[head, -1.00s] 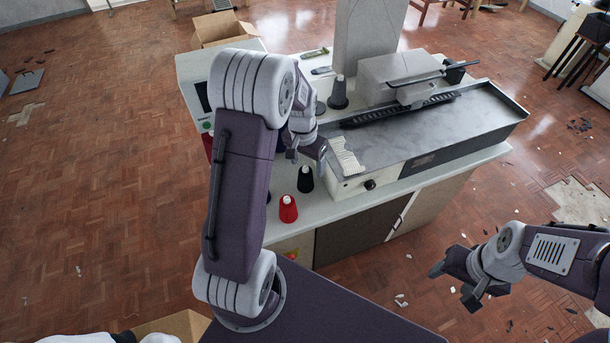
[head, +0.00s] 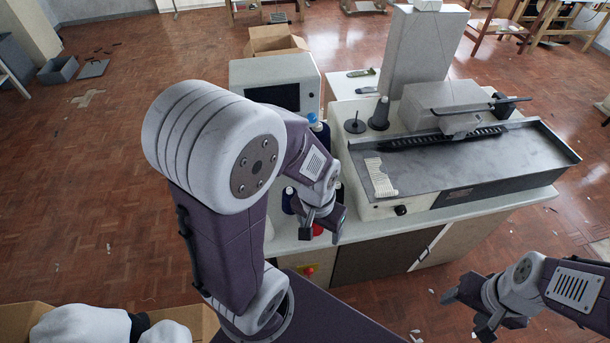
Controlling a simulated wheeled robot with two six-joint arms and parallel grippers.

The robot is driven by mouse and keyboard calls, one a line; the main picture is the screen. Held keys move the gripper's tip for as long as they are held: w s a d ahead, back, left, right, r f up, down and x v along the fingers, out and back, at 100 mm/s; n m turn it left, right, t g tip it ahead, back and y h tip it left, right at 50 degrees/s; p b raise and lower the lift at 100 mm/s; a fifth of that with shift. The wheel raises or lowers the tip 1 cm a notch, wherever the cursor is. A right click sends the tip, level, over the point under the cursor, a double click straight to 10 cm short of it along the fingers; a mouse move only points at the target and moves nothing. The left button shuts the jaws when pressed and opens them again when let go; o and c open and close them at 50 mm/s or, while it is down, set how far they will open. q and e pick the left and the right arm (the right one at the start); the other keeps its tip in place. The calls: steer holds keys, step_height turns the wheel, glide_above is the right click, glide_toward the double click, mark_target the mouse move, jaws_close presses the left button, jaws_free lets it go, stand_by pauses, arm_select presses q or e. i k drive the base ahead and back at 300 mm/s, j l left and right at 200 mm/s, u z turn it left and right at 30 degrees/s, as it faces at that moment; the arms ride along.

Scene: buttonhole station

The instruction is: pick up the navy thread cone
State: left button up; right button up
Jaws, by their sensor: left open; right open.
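A small dark navy cone (head: 289,203) stands near the front left of the worktop, partly hidden by my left arm. My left gripper (head: 321,231) is open and empty, pointing down just right of this cone and apart from it in the picture. A larger dark blue item (head: 322,133) with a lighter blue top stands farther back, mostly behind my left arm; I cannot tell its full shape. A little red (head: 318,230) shows behind the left fingers. My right gripper (head: 466,309) is open and empty, low at the right, away from the worktop.
A long grey machine (head: 470,165) fills the right of the worktop. A dark grey cone (head: 379,114) stands behind its left end. A box with a dark screen (head: 274,93) is at the back left. Bare worktop (head: 283,243) shows at the front left edge.

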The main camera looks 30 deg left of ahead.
mark_target(288, 193)
steer(key=u, duration=1.35)
